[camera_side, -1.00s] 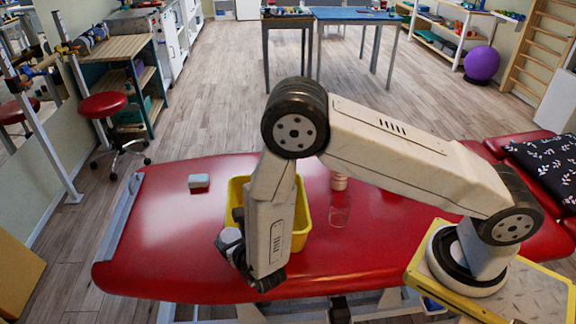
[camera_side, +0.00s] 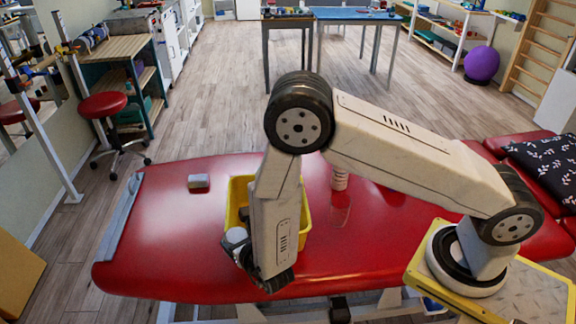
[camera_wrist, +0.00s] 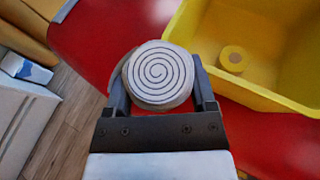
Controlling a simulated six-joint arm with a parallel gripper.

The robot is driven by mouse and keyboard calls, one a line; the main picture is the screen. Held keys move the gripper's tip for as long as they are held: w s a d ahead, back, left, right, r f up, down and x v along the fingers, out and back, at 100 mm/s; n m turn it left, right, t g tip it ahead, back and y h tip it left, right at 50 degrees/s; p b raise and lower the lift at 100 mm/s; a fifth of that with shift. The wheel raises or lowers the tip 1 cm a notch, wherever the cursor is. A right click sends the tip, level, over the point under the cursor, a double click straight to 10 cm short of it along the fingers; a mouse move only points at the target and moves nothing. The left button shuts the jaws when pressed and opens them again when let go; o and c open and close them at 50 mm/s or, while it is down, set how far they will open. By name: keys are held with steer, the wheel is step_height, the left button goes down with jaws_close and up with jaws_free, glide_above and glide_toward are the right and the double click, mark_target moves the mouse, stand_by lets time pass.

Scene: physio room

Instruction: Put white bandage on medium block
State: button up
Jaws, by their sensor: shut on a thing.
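The white bandage (camera_wrist: 160,75) is a roll with a spiral on its face, between the fingers in the wrist view. My gripper (camera_wrist: 160,88) is shut on it, one finger on each side. In the side view my gripper (camera_side: 237,243) is low at the left side of the yellow bin, partly hidden by my arm. A small grey block (camera_side: 198,181) lies on the red treatment table (camera_side: 160,235), behind and left of the gripper. I cannot tell whether it is the medium block.
The yellow bin (camera_wrist: 282,98) stands beside the gripper, with a small yellowish roll (camera_wrist: 234,60) inside. A pale, ribbed object (camera_side: 340,179) stands on the table right of the bin, partly hidden by my arm. The table's left part is clear around the grey block.

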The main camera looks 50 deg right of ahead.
steer(key=s+d+r+m+g+h, duration=0.15)
steer(key=d+m+g+h, duration=0.3)
steer(key=d, duration=1.05)
steer(key=d+r+m+g+h, duration=0.25)
steer(key=d+m+h, duration=0.2)
steer(key=d, duration=1.05)
steer(key=s+d+r+m+g, duration=0.2)
steer(key=s+d+m+g, duration=0.7)
steer(key=s+d, duration=1.1)
steer(key=shift+s+d+m+g+y, duration=0.25)
steer(key=shift+d+g, duration=0.25)
steer(key=shift+d, duration=0.45)
steer(key=shift+w, duration=0.1)
steer(key=w+d+f, duration=0.2)
steer(key=d, duration=0.1)
steer(key=w+d+f, duration=0.6)
steer(key=shift+d+f, duration=0.1)
steer(key=shift+d, duration=0.15)
steer(key=shift+w+d+f, duration=0.35)
steer(key=shift+d+f, duration=0.1)
steer(key=shift+f, duration=0.15)
